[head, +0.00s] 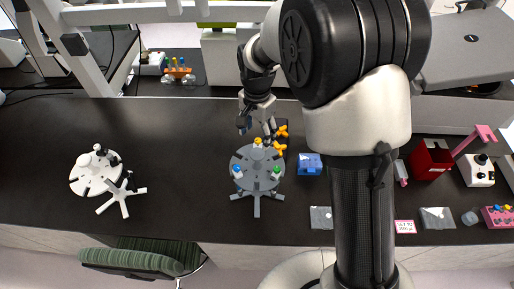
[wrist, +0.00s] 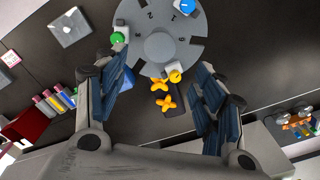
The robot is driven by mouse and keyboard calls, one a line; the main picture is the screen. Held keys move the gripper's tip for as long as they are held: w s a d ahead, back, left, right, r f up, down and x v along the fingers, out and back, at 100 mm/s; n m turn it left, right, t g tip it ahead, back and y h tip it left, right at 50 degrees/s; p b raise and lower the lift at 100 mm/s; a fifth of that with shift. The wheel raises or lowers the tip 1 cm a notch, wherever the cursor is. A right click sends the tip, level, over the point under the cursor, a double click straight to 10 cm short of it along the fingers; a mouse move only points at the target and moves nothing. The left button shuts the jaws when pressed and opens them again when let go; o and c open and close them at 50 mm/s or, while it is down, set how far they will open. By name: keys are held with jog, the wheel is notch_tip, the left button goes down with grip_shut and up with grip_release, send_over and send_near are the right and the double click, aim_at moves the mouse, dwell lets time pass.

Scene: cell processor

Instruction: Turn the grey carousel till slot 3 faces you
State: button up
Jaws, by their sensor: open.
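The grey carousel (head: 257,178) stands on the dark bench near the middle of the head view. It carries vials with a yellow cap (head: 258,141), a blue cap (head: 237,167) and a green cap (head: 276,168). In the wrist view the carousel (wrist: 165,22) fills the top middle, with marks by its slots that I cannot read surely. Its yellow-capped vial (wrist: 174,74) shows at the rim nearest my gripper. My gripper (head: 245,125) is open behind the carousel. In the wrist view its fingers (wrist: 163,80) spread to either side of that vial, apart from it.
Yellow star-shaped knobs (head: 281,131) sit behind the carousel, and a blue block (head: 310,164) stands to its right. A white rotor (head: 90,173) and stand are at left. A red box (head: 430,158) is at right. The bench between white rotor and carousel is clear.

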aim_at(257, 153)
notch_tip(257, 153, down, 9)
jog(key=shift+f+p, duration=0.2)
jog(key=shift+p, duration=0.25)
jog(key=shift+c, duration=0.3)
grip_shut()
dwell(0.4)
